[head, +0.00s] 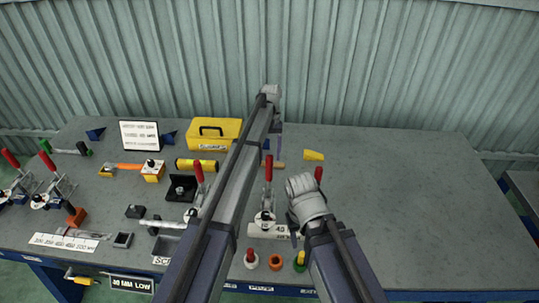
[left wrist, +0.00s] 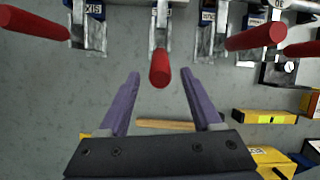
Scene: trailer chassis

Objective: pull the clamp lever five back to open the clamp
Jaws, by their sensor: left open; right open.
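Clamp lever five, with a red grip (head: 268,168), stands upright on its clamp (head: 265,216) near the middle of the bench. In the left wrist view its red grip (left wrist: 160,68) points towards the camera, in line with the gap between the fingertips. My left gripper (head: 275,148) is open and empty, on the far side of that lever; my arm hides part of it in the head view. The wrist view shows both purple fingers (left wrist: 160,76) apart. My right gripper (head: 294,232) is open and low at the near side, partly hidden by its own wrist.
Red-handled levers flank it: one left (head: 199,173), one right (head: 318,174), the latter's clamp marked SIX (left wrist: 94,12). A wooden stick (left wrist: 165,125) lies beneath my left gripper. A yellow toolbox (head: 214,133) stands behind. The bench's right side (head: 420,190) is clear.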

